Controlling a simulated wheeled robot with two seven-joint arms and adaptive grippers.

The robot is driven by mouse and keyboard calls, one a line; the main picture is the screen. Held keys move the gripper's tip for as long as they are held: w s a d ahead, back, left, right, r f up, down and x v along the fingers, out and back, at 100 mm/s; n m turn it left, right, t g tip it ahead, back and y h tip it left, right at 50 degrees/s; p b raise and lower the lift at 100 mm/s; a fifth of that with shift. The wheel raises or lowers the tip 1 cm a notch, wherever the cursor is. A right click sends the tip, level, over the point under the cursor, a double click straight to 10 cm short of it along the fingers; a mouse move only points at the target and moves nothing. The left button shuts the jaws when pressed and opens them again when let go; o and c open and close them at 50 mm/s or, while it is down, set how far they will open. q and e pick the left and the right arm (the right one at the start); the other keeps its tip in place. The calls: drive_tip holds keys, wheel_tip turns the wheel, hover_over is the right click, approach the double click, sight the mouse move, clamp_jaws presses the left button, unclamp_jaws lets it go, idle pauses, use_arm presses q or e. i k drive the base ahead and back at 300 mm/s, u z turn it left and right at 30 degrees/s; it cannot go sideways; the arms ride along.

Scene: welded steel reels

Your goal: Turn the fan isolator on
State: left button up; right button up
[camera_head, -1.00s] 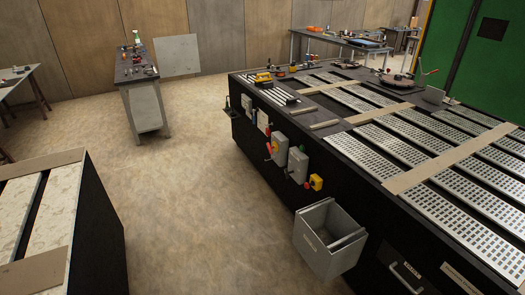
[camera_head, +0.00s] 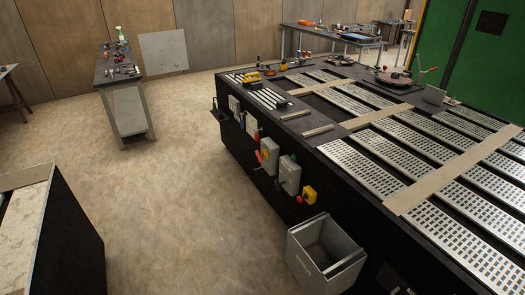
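Two grey switch boxes are mounted on the dark front side of the long bench in the head view. The left box (camera_head: 270,151) has a red lever pointing out to its left and a small yellow patch. The right box (camera_head: 289,175) has a dark lever at its lower left. I cannot tell which of them is the fan isolator, as labels are too small to read. A yellow box (camera_head: 309,195) with a red button sits to their right. Neither of my grippers is in view.
The long bench (camera_head: 319,131) with perforated metal strips fills the right side. An open grey bin (camera_head: 325,255) hangs on its front. A dark block (camera_head: 75,235) stands at lower left and a narrow tool table (camera_head: 106,73) at the back left. The floor (camera_head: 175,185) between is clear.

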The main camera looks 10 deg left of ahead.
sight(259, 156)
drive_tip(key=u, duration=0.05)
drive_tip(key=i, duration=0.15)
drive_tip(key=u, duration=1.3)
drive_tip(key=i, duration=2.65)
drive_tip(key=z, duration=2.35)
